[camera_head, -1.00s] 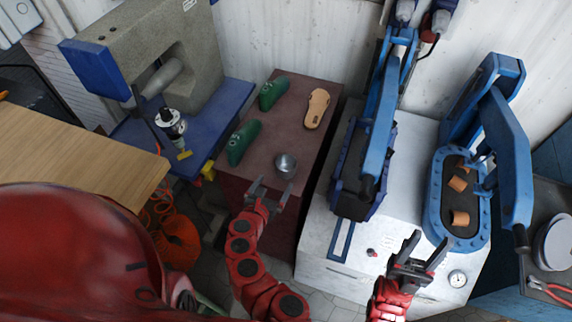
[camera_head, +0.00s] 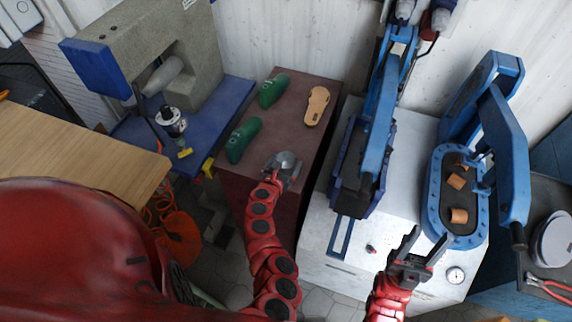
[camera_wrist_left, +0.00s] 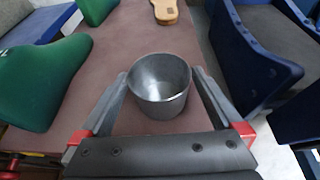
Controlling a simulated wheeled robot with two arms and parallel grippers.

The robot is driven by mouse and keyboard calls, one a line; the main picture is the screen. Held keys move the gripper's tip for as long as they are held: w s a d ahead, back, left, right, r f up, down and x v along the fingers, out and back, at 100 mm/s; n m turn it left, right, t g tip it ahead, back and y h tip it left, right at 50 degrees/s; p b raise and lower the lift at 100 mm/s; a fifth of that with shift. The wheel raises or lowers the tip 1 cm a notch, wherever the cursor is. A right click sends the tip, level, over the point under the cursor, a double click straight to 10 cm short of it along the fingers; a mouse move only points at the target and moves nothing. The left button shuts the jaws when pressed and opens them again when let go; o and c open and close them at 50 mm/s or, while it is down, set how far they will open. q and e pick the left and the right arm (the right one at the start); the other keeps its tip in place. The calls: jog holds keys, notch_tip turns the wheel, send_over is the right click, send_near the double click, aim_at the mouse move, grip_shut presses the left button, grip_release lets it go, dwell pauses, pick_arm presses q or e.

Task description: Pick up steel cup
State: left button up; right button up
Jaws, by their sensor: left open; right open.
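The steel cup (camera_wrist_left: 160,84) stands upright on the brown bench (camera_head: 290,112), near its front edge. In the left wrist view the open fingers of my left gripper (camera_wrist_left: 160,100) lie on both sides of the cup, with small gaps showing beside it. In the head view the cup (camera_head: 288,158) is partly hidden by my left gripper (camera_head: 281,168). My right gripper (camera_head: 421,246) is open and empty in front of the white machine cabinet (camera_head: 345,268).
Two green shoe lasts (camera_head: 243,140) and a tan sole (camera_head: 317,106) lie on the bench behind the cup. A blue press (camera_head: 365,150) stands to the right. A blue sole press (camera_head: 437,200) holding orange pieces (camera_head: 459,215) is further right.

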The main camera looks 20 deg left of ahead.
aim_at(289, 158)
pick_arm(q)
jog(key=x, duration=0.2)
jog(key=f+x, duration=0.1)
jog(key=shift+w+f, duration=0.1)
jog(key=shift+w, duration=0.1)
jog(key=shift+w+a+f, duration=0.1)
jog(key=shift+w+f, duration=0.05)
jog(key=shift+w, duration=0.2)
jog(key=c, duration=1.1)
jog(key=shift+c, duration=0.2)
